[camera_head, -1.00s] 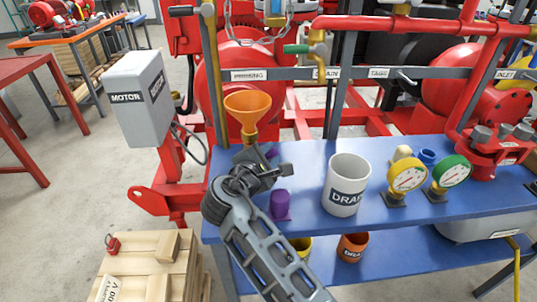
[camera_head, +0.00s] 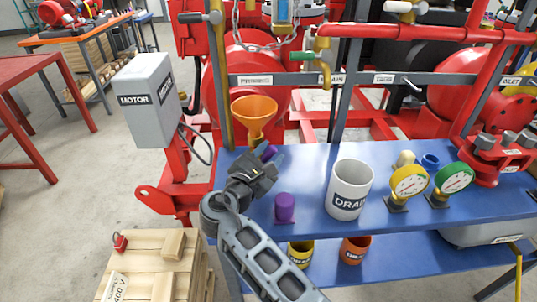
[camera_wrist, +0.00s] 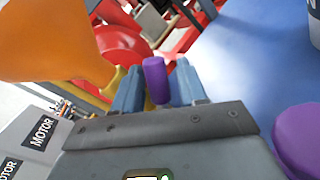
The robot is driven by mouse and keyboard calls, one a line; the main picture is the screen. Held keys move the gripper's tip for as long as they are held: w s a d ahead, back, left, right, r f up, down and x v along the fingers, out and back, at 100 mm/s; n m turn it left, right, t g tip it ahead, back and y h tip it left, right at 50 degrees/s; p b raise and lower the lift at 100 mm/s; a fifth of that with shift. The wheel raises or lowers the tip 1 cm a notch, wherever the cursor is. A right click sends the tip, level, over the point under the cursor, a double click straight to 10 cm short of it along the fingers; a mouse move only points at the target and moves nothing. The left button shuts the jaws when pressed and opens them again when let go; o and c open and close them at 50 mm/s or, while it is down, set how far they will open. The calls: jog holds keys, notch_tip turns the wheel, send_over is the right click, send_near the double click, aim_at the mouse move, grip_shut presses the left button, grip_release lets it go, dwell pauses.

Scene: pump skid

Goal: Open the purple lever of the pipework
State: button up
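A small purple piece (camera_wrist: 156,80), which looks like the lever's handle, stands between my fingers in the wrist view. In the head view the purple piece (camera_head: 270,153) shows only in part at my fingertips, behind the blue bench's near left part. My gripper (camera_head: 267,156) has one finger on each side of it. In the wrist view my gripper (camera_wrist: 158,88) has its fingers close to the purple sides; I cannot tell whether they press on it. The lever's pivot and pipe are hidden.
An orange funnel (camera_head: 254,110) is close beyond my gripper, at its left in the wrist view. A purple cap (camera_head: 284,207) and a white drain cup (camera_head: 349,190) stand on the blue bench (camera_head: 315,165). A grey motor box (camera_head: 147,100) is further left.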

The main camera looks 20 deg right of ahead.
jog(key=shift+w+r, duration=0.15)
jog(key=shift+r, duration=0.05)
dwell(0.3)
